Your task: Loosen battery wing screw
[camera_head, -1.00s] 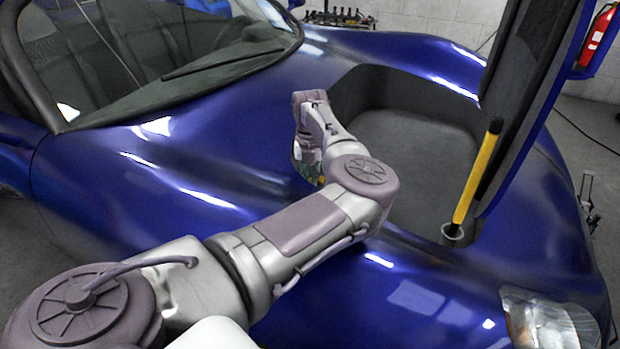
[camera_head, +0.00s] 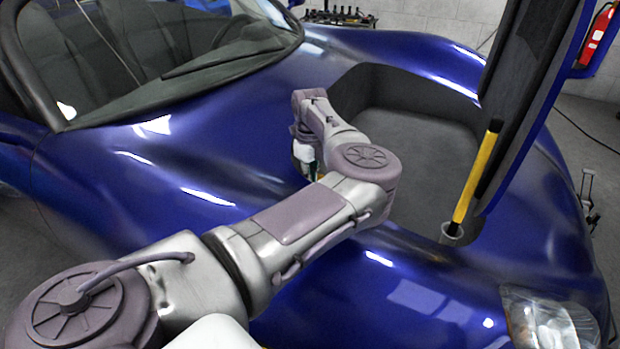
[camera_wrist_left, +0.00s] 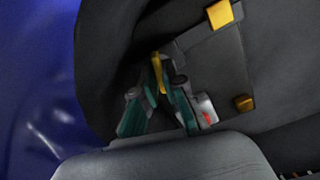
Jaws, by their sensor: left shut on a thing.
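In the left wrist view, my left gripper (camera_wrist_left: 158,68) has dark teal fingers that meet at a small yellow wing screw (camera_wrist_left: 159,78). It is shut on this screw, whose shape is partly hidden by the fingers. A dark battery panel (camera_wrist_left: 217,58) lies beside and behind the fingers, inside the black front compartment. In the head view my left arm reaches over the car's front to the compartment's left edge. Its wrist hides the fingertips and the screw there. My right gripper is in neither view.
Other yellow pieces (camera_wrist_left: 221,14) sit on the panel, and a small red and white part (camera_wrist_left: 207,110) lies near the fingers. The blue car body (camera_head: 200,150) surrounds the compartment (camera_head: 425,140). The raised hood (camera_head: 530,90) and a yellow-and-black strut (camera_head: 475,185) stand at the right.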

